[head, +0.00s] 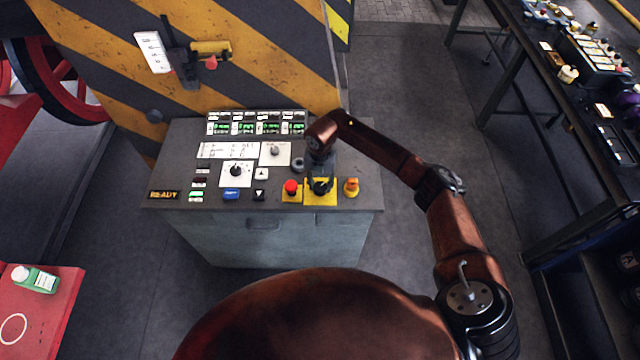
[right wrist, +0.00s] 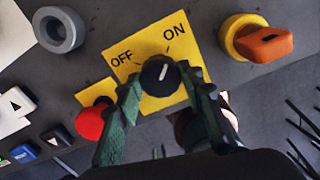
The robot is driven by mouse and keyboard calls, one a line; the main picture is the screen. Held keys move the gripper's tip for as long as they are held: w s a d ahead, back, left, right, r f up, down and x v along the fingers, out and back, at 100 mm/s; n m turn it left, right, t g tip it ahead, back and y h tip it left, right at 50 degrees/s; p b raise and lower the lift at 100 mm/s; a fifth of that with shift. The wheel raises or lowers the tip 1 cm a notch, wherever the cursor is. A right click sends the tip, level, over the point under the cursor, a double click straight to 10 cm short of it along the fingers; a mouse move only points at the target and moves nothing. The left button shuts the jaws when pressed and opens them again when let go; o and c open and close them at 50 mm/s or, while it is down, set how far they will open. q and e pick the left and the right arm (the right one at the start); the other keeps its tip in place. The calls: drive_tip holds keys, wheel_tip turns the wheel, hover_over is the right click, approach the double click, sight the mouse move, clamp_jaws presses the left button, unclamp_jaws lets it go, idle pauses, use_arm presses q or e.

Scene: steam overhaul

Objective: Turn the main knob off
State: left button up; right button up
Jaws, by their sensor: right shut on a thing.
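The main knob (head: 321,188) is a round black knob on a yellow plate (head: 329,199) at the front right of the console top. In the right wrist view the knob (right wrist: 159,76) has a white mark tilted up and right, towards the word ON; OFF is printed to the left on the plate (right wrist: 138,52). My right gripper (head: 319,182) reaches down over the knob. In the right wrist view its two green fingers (right wrist: 161,82) stand on either side of the knob, shut on it. My left gripper is not in view.
A red button (head: 291,187) is close to the left of the knob, and an orange switch (head: 351,187) is to the right. A grey ring (head: 298,165) sits behind. The console (head: 180,150) stands before a striped wall; a workbench (head: 510,85) is at the right.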

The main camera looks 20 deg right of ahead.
drive_tip(key=n+b, duration=0.3)
drive_tip(key=n, duration=0.1)
drive_tip(key=shift+f, duration=0.1)
drive_tip(key=n+b, duration=0.3)
drive_tip(key=n, duration=0.1)
drive_tip(key=shift+n, duration=0.4)
drive_tip(key=n+b, duration=0.3)
drive_tip(key=n, duration=0.1)
drive_tip(key=shift+n, duration=0.3)
drive_tip(key=shift+n+b, duration=1.2)
drive_tip(key=shift+n, duration=1)
drive_tip(key=o, duration=1.2)
drive_tip(key=shift+c, duration=0.2)
